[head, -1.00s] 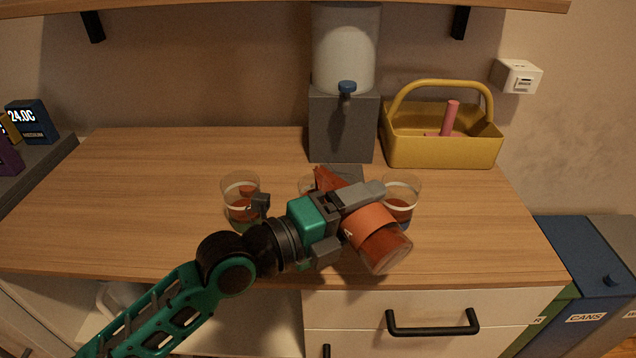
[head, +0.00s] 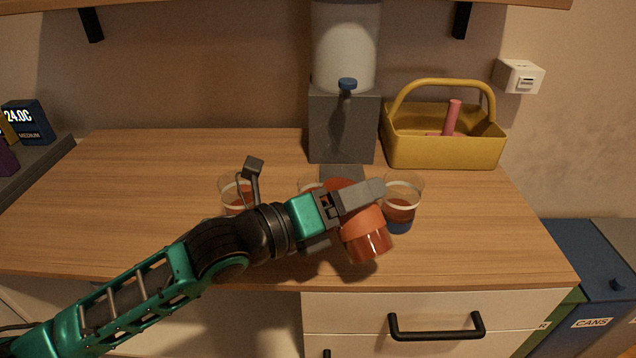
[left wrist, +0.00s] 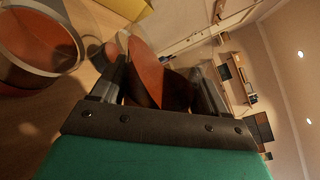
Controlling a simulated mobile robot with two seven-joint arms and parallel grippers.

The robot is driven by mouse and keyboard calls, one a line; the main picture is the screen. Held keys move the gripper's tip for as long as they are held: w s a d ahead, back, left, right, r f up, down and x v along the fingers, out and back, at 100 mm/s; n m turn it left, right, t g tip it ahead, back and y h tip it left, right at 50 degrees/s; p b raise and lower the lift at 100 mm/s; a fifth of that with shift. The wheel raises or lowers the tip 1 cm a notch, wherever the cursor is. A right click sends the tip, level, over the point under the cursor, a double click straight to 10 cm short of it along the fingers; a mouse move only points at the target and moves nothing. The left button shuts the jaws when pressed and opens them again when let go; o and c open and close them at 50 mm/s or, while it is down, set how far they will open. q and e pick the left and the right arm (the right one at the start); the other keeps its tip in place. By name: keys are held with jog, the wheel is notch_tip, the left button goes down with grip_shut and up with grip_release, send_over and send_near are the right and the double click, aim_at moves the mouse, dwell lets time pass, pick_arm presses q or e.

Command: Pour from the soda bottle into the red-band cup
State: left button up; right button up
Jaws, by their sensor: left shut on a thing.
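In the left wrist view the bottle (left wrist: 150,72) sits between the fingers (left wrist: 160,90). Three clear cups stand in a row: a left cup (head: 234,190), a middle cup (head: 307,184) mostly hidden by gripper and bottle, and a right cup (head: 403,190) with blue at its base. I cannot tell which has the red band. A large cup rim (left wrist: 75,40) shows close by.
A grey drink dispenser (head: 343,125) with a blue-topped tap stands behind the cups. A yellow basket (head: 440,150) is at the back right. The left of the wooden counter (head: 110,200) is clear. A drawer handle (head: 435,333) juts out below the front edge.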

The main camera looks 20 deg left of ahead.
aim_at(344, 168)
pick_arm(q)
jog(key=shift+w+a+r+m, duration=0.1)
jog(key=shift+r+m, duration=0.15)
jog(key=shift+r, duration=0.2)
jog(key=shift+w+a+r+m, duration=0.1)
jog(key=shift+r+m, duration=0.15)
jog(key=shift+r, duration=0.2)
jog(key=shift+a+m, duration=0.1)
jog(key=shift+m, duration=0.4)
jog(key=m+p, duration=0.1)
jog(key=m, duration=0.2)
jog(key=shift+r, duration=0.2)
jog(key=shift+f+m, duration=0.15)
jog(key=shift+m, duration=0.85)
notch_tip(344, 168, up, 3)
jog(key=m+p, duration=0.1)
jog(key=p, duration=0.2)
jog(key=shift+w+t, duration=0.1)
jog(key=shift+t, duration=0.3)
jog(key=shift+r+m+p, duration=0.45)
jog(key=shift+r+m, duration=0.25)
jog(key=shift+r, duration=0.45)
jog(key=shift+a+r, duration=0.1)
jog(key=shift+r, duration=2.5)
pick_arm(e)
jog(key=shift+r, duration=2.95)
